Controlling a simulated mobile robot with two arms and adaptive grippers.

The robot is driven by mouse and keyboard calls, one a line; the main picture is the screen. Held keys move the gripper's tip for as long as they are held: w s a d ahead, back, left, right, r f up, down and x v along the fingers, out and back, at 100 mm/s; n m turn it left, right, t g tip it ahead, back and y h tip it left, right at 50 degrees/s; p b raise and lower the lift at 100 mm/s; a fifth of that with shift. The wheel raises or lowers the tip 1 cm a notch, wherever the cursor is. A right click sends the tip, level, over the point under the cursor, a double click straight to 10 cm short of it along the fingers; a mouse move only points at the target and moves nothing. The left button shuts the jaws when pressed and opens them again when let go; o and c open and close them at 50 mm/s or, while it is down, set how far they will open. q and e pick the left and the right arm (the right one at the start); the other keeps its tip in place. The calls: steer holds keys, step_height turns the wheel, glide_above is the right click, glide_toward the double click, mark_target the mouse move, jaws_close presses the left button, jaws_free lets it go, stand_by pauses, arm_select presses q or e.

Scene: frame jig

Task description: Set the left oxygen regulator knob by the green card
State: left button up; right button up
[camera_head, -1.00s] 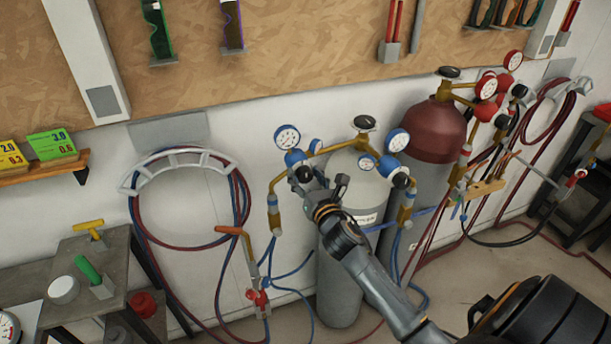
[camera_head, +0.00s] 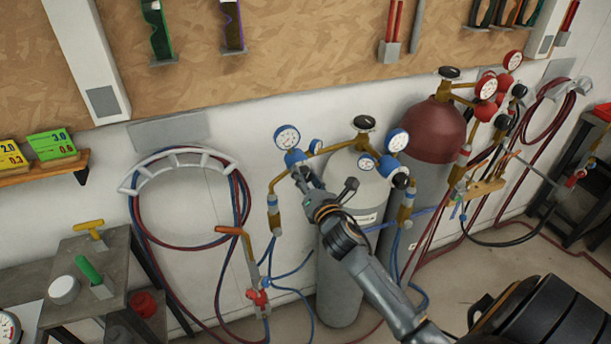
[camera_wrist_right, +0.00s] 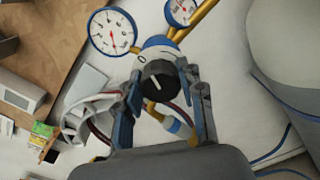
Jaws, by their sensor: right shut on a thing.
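The left oxygen regulator (camera_head: 296,158) is blue with brass fittings, on the grey cylinder (camera_head: 345,230). Its black knob (camera_wrist_right: 160,82) has a white pointer line and a 0 mark on the ring behind it. My right gripper (camera_head: 302,177) is at the regulator and mostly hides the knob in the head view. In the right wrist view its fingers (camera_wrist_right: 165,98) are closed on the knob from both sides. The large gauge (camera_head: 287,138) shows above, also in the wrist view (camera_wrist_right: 113,31). The green card (camera_head: 50,144) reads 3.0 and 0.6. My left gripper is out of view.
A yellow card (camera_head: 9,154) stands beside the green one on the wooden shelf (camera_head: 40,172). A second blue regulator (camera_head: 391,168) and a dark red cylinder (camera_head: 433,132) are to the right. Hoses hang on a wall rack (camera_head: 180,158) at left.

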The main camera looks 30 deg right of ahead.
steer(key=m, duration=0.3)
steer(key=shift+m, duration=0.4)
steer(key=m, duration=0.3)
steer(key=shift+m, duration=0.3)
steer(key=m, duration=0.6)
steer(key=shift+p, duration=0.35)
steer(key=m, duration=0.4)
steer(key=m+p, duration=0.1)
steer(key=m, duration=0.2)
steer(key=shift+m, duration=0.3)
steer(key=m, duration=0.3)
steer(key=shift+f+m+p, duration=0.1)
steer(key=shift+m+p, duration=0.2)
steer(key=shift+p, duration=0.1)
steer(key=shift+m+p, duration=0.3)
steer(key=shift+m, duration=1.3)
